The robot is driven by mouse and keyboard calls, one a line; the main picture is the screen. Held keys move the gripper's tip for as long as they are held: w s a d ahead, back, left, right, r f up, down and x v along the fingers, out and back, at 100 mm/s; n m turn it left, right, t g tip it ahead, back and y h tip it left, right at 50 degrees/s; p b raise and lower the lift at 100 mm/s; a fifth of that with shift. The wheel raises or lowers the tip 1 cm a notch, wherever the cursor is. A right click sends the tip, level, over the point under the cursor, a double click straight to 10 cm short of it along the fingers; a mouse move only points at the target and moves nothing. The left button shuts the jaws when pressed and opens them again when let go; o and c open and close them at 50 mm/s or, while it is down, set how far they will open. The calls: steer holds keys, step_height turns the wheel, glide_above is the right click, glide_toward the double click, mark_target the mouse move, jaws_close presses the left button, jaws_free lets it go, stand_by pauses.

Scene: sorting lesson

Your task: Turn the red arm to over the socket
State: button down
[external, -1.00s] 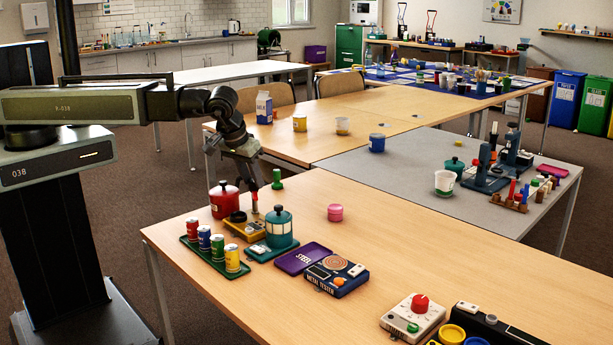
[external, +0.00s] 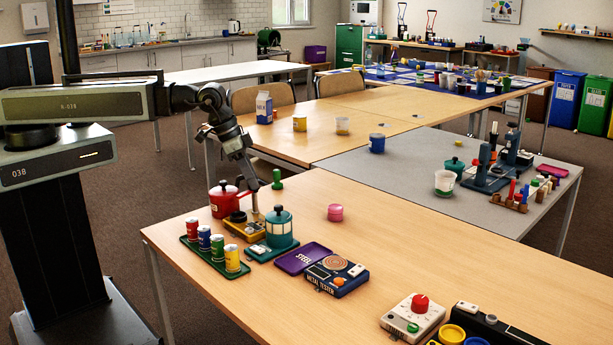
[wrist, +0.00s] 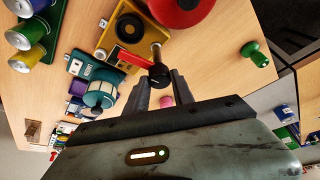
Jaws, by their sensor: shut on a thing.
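A yellow device (external: 240,232) stands on the near table and also shows in the wrist view (wrist: 112,40). It has a round black socket (wrist: 130,28) and an upright metal post. The red arm (wrist: 138,61) extends left from the post in the wrist view, with its tip appearing just below the socket. I cannot tell its exact height over the base. My gripper (wrist: 160,82) is shut on the black knob (wrist: 159,75) at the post's end. My gripper (external: 255,185) is above the device in the external view, where the red arm is hard to make out.
A red pot (external: 222,204) and a teal pot (external: 279,228) stand close on either side. A tray of several cans (external: 217,262) lies in front. A green knob-shaped piece (external: 277,180) stands behind.

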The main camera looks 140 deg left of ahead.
steer(key=shift+m, duration=0.5)
steer(key=c, duration=1.1)
jaws_free()
steer(key=r+p, duration=0.9)
steer(key=shift+s+d+r+p, duration=0.4)
